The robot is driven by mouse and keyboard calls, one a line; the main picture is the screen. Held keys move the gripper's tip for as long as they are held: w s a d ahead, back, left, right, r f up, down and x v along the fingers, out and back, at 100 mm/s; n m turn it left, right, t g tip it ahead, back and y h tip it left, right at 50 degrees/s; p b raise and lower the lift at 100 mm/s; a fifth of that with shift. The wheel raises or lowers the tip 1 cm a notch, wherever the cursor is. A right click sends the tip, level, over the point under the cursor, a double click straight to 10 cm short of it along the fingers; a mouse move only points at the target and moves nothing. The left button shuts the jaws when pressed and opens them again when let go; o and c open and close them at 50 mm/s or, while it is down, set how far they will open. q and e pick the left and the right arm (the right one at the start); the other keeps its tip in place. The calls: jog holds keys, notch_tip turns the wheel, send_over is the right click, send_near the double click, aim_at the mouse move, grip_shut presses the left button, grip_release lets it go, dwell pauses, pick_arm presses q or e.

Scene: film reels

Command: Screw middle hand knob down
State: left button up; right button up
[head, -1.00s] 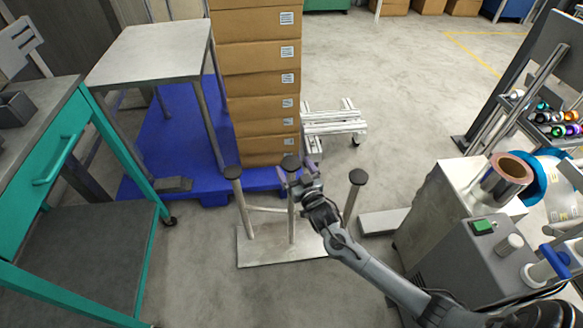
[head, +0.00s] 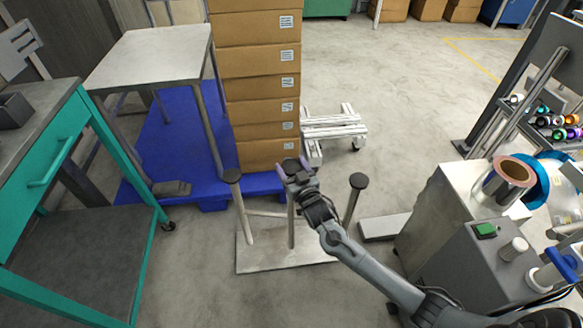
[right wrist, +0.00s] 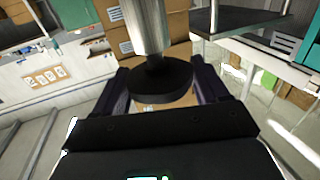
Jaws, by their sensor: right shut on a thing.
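The middle hand knob (head: 291,166) is a black round disc on top of the middle metal post of a stand with a pale base plate (head: 262,260). My right gripper (head: 294,171) is shut on this knob, with one purple finger on each side. In the right wrist view the knob (right wrist: 160,85) sits between the two dark fingers, with its shiny post above it in the picture. The left knob (head: 232,175) and the right knob (head: 358,180) stand free on their posts. My left gripper is not in view.
A stack of cardboard boxes (head: 260,92) on a blue pallet (head: 165,135) stands just behind the stand. A teal-framed workbench (head: 60,150) is at the left. A grey machine (head: 470,262) with a foil roll is at the right, near my right arm. Concrete floor lies between.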

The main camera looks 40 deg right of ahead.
jog(key=shift+r+m+h+p, duration=0.1)
jog(key=shift+m+h+p, duration=0.35)
jog(key=shift+h, duration=0.15)
jog(key=m+g+h+p, duration=0.1)
jog(key=m+h, duration=0.1)
jog(key=shift+w+a+g+h, duration=0.1)
jog(key=shift+a+g+h, duration=0.05)
jog(key=shift+g+h, duration=0.25)
jog(key=shift+a+m+g+h, duration=0.1)
jog(key=shift+m+g+h, duration=0.75)
jog(key=shift+h, duration=0.35)
jog(key=shift+w+m+g+h, duration=0.1)
jog(key=shift+m+g+h, duration=0.25)
jog(key=shift+m+h, duration=0.05)
jog(key=shift+f+m+g+h, duration=0.2)
jog(key=shift+m+g+h, duration=0.3)
jog(key=m+g+h+b, duration=0.2)
jog(key=g+b, duration=0.1)
jog(key=b, duration=0.1)
jog(key=m+g+h+b, duration=0.2)
jog(key=m+g+b, duration=0.1)
jog(key=g+b, duration=0.1)
jog(key=shift+w, duration=0.1)
jog(key=shift+r+m+g+b, duration=0.2)
jog(key=shift+m+g+b, duration=0.35)
jog(key=shift+b, duration=0.25)
jog(key=shift+r+g, duration=0.1)
jog(key=shift+g, duration=0.25)
jog(key=shift+r, duration=0.1)
